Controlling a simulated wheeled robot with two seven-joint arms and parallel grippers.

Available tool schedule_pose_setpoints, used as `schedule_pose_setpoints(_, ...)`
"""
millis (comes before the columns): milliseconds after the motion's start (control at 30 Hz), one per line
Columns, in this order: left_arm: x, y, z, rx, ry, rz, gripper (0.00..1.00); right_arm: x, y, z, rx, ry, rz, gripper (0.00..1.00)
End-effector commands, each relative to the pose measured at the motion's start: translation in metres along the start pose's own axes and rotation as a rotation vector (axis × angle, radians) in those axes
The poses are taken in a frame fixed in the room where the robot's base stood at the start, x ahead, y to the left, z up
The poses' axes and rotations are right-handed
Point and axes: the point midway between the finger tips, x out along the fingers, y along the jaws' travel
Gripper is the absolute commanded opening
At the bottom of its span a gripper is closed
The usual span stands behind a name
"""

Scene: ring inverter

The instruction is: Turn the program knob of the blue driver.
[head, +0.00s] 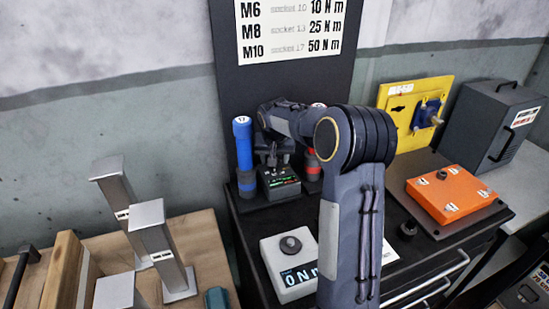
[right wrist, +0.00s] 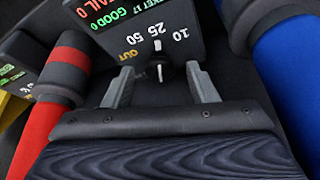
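The blue driver (head: 243,148) stands upright at the left of the black cart top, with a 17 on its cap. It also shows at the right of the right wrist view (right wrist: 292,62). A dark controller box (head: 281,183) with a lit display stands beside it. In the right wrist view its small black knob (right wrist: 160,71) has a white pointer line, with 10, 25, 50 and OUT printed around it. My right gripper (right wrist: 159,70) is open, with one finger on each side of the knob and gaps between. Whether its tips reach the knob's depth is unclear. My left gripper is out of view.
A red driver (right wrist: 52,92) stands left of the box in the wrist view. A white torque tester (head: 290,262) sits in front. An orange block (head: 454,192) and a yellow panel (head: 415,112) are at right. Metal posts (head: 160,250) stand on the wooden bench at left.

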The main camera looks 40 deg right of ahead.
Motion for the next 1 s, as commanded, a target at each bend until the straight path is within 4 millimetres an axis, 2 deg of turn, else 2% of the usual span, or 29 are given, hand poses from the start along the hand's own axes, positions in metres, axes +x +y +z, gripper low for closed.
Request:
schedule_pose_setpoints(267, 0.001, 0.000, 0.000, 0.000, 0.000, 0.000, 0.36, -0.005, 0.000, 0.000, -0.001, 0.001, -0.001, 0.52)
schedule_pose_setpoints(700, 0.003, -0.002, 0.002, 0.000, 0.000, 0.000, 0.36, -0.071, 0.000, -0.001, -0.001, 0.003, -0.001, 0.52)
schedule_pose_setpoints(1000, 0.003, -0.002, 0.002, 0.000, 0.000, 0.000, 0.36, -0.078, 0.000, 0.000, 0.000, 0.000, 0.000, 0.52)
